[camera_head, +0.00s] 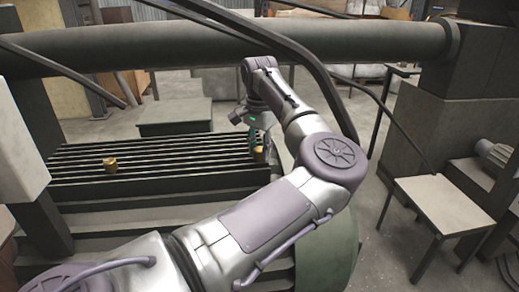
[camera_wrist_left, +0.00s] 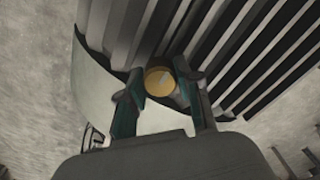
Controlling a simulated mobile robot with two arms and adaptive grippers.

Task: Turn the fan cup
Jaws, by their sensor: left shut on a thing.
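A small golden-brown cup (camera_head: 259,154) stands at the right end of a dark slatted rack. My left gripper (camera_head: 259,140) reaches down to it from above, with its green fingers at the cup. In the left wrist view the cup's round yellow top (camera_wrist_left: 160,81) sits between the two fingertips (camera_wrist_left: 158,88), and the gripper is shut on it. A second, similar golden cup (camera_head: 110,165) stands on the left part of the rack, apart from the gripper. Which of the two is called the fan cup cannot be told. My right gripper is not in view.
The slatted rack (camera_head: 170,180) has long parallel bars. A thick dark pipe (camera_head: 350,42) crosses behind my arm, and a curved dark bar (camera_head: 315,75) passes close to it. A light square-topped stool (camera_head: 445,200) stands at right on open floor.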

